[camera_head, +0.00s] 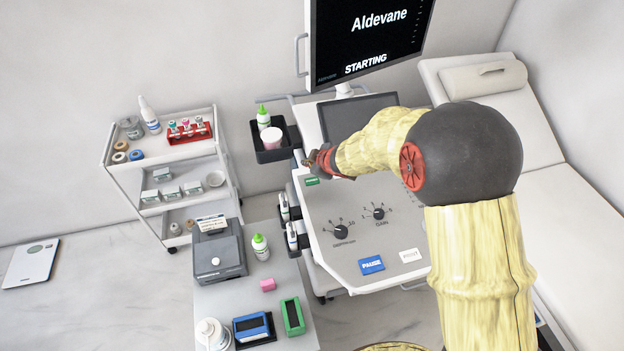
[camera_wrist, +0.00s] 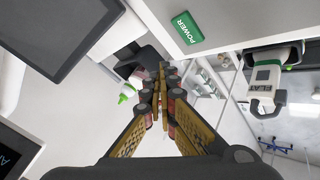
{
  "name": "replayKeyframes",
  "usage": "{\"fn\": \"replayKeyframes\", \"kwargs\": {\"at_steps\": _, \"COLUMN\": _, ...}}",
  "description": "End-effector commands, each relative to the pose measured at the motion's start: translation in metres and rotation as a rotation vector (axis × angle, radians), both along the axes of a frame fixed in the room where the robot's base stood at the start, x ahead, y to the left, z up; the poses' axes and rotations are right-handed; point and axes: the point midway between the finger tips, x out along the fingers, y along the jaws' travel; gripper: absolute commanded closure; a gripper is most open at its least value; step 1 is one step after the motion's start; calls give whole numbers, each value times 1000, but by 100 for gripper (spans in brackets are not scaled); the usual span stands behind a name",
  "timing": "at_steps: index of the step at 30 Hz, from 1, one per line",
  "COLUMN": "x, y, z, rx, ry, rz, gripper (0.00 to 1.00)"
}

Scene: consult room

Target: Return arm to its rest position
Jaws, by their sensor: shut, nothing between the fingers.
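My gripper (camera_head: 309,163) is at the end of my raised arm, over the left edge of the machine's console (camera_head: 345,250). In the wrist view my gripper's fingers (camera_wrist: 165,75) are together, with nothing between them. The green POWER button (camera_wrist: 187,27) is close to the fingertips in the wrist view, and the button (camera_head: 312,181) is just below my gripper in the head view. I see a gap between the fingers and the button in the wrist view. My arm hides part of the console's right side.
A monitor (camera_head: 365,40) reading "Aldevane" and "STARTING" stands above the console. A black tray (camera_head: 270,156) with a green-capped bottle is left of my gripper. A white probe (camera_wrist: 266,88) hangs at the console's side. A trolley (camera_head: 150,190) stands left, an exam bed (camera_head: 580,220) right.

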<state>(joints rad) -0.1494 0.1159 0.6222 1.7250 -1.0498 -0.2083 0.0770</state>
Motion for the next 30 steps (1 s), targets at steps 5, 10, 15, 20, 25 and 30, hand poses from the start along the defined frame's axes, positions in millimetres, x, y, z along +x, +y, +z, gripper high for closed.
{"fn": "replayKeyframes", "kwargs": {"at_steps": 5, "x": 0, "y": 0, "z": 0, "rx": 0, "ry": 0, "rz": 0, "gripper": 100}}
{"fn": "replayKeyframes", "kwargs": {"at_steps": 10, "x": 0, "y": 0, "z": 0, "rx": 0, "ry": 0, "rz": 0, "gripper": 100}}
{"fn": "replayKeyframes", "kwargs": {"at_steps": 15, "x": 0, "y": 0, "z": 0, "rx": 0, "ry": -1, "rz": -1, "gripper": 100}}
{"fn": "replayKeyframes", "kwargs": {"at_steps": 20, "x": -1, "y": -12, "z": -5, "rx": -36, "ry": 19, "rz": -30, "gripper": 100}}
{"fn": "replayKeyframes", "kwargs": {"at_steps": 25, "x": -35, "y": -59, "z": -38, "rx": -107, "ry": 150, "rz": -208, "gripper": 100}}
{"fn": "replayKeyframes", "kwargs": {"at_steps": 30, "x": -100, "y": -113, "z": -16, "rx": -140, "ry": 291, "rz": -470, "gripper": 100}}
